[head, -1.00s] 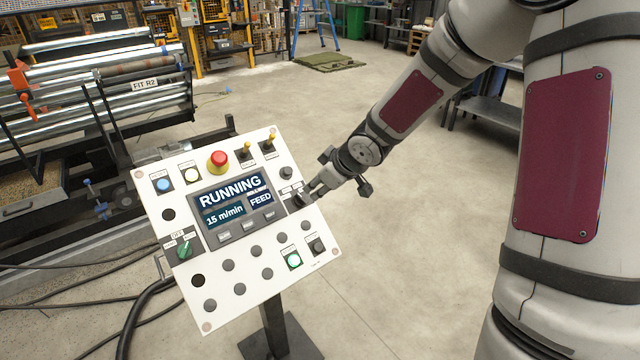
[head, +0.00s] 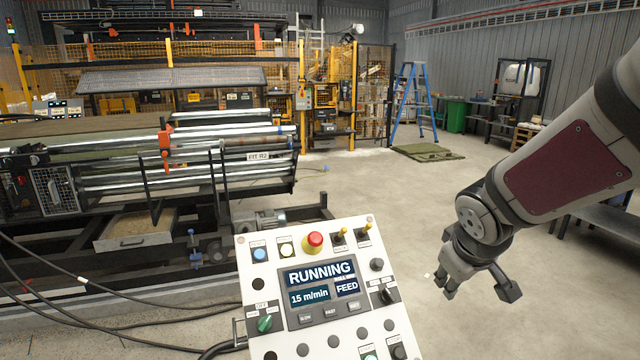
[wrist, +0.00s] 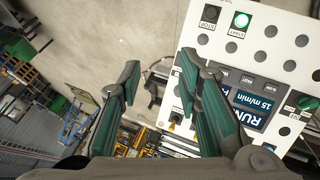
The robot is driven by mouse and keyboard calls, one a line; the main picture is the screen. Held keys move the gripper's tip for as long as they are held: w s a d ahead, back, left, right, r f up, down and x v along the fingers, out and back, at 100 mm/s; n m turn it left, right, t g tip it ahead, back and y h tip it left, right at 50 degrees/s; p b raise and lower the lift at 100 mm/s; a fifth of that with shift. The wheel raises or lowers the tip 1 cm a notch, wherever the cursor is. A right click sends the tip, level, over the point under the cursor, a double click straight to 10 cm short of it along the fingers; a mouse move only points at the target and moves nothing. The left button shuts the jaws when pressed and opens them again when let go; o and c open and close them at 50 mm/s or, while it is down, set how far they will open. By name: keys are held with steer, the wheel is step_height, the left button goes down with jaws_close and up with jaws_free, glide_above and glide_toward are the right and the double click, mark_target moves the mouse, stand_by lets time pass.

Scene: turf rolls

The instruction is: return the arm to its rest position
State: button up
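My arm reaches in from the right of the head view, and my gripper (head: 474,284) hangs to the right of the control panel, apart from it. In the wrist view my gripper (wrist: 155,85) shows its two green-padded fingers spread apart with nothing between them. The white control panel (head: 357,243) carries buttons, switches and a screen (head: 318,284) reading "RUNNING", "15 m/min" and "FEED". The panel (wrist: 262,38) also shows at the right of the wrist view, with its green START button (wrist: 241,20) lit.
A roller machine (head: 200,165) fills the left, with cables on the floor before it. A blue ladder (head: 412,100), a green bin (head: 456,115) and a flat turf piece (head: 428,152) are at the back. Open floor lies behind the panel. A bench (head: 600,215) stands at right.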

steer(key=s+a+r+m+y, duration=0.1)
steer(key=s+a+r+m, duration=0.1)
steer(key=s, duration=0.9)
steer(key=s+a+r+m+g+y, duration=0.1)
steer(key=s+r, duration=0.4)
steer(key=s, duration=0.7)
steer(key=shift+a+m, duration=0.8)
steer(key=shift+a, duration=0.45)
